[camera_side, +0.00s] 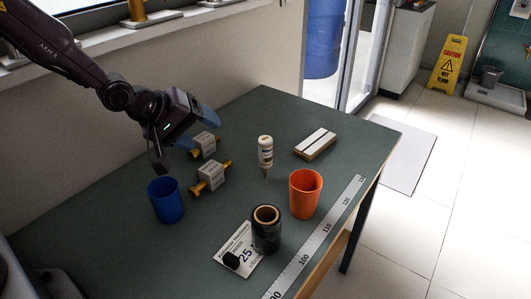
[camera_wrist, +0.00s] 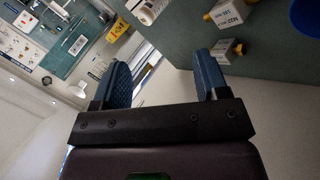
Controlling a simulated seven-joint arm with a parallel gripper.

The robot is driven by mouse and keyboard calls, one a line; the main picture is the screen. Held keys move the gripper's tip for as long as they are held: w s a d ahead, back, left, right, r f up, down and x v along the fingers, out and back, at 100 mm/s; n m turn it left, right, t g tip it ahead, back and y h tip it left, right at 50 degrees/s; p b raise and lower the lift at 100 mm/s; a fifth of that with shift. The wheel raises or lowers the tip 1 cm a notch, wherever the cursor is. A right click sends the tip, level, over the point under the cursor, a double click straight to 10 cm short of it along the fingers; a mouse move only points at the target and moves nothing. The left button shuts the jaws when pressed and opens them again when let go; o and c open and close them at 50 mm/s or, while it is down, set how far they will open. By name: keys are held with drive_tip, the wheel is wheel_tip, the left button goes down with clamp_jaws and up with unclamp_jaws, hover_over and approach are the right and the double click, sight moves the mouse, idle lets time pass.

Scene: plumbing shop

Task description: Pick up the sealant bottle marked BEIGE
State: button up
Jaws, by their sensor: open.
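A white sealant bottle (camera_side: 265,150) with a dark-marked label stands nozzle down near the middle of the green table; its label is too small to read.
A blue cup (camera_side: 166,201), two brass-ended boxes (camera_side: 205,145) (camera_side: 211,176), an orange cup (camera_side: 305,193), a black roll (camera_side: 266,232) and a white block (camera_side: 315,144) surround the bottle. A printed card (camera_side: 237,246) and a ruler strip (camera_side: 318,243) lie in front. The table's back corner is clear.

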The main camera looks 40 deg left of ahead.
sight(261, 148)
drive_tip(key=w+d+f+n+t, duration=0.1)
drive_tip(key=w+f+n+t, duration=0.35)
drive_tip(key=n, duration=0.75)
drive_tip(key=w+d+f+n+t, duration=0.15)
drive_tip(key=f+n+t, duration=0.5)
drive_tip(key=n, duration=0.65)
drive_tip(key=shift+g+y, duration=0.3)
drive_tip(key=shift+g, duration=0.5)
drive_tip(key=w, duration=0.7)
drive_tip(key=w+d+f, duration=0.1)
drive_tip(key=w, duration=0.3)
drive_tip(key=shift+w+d+f, duration=0.1)
drive_tip(key=shift+w, duration=0.75)
drive_tip(key=shift+c, duration=0.2)
drive_tip(key=c, duration=1)
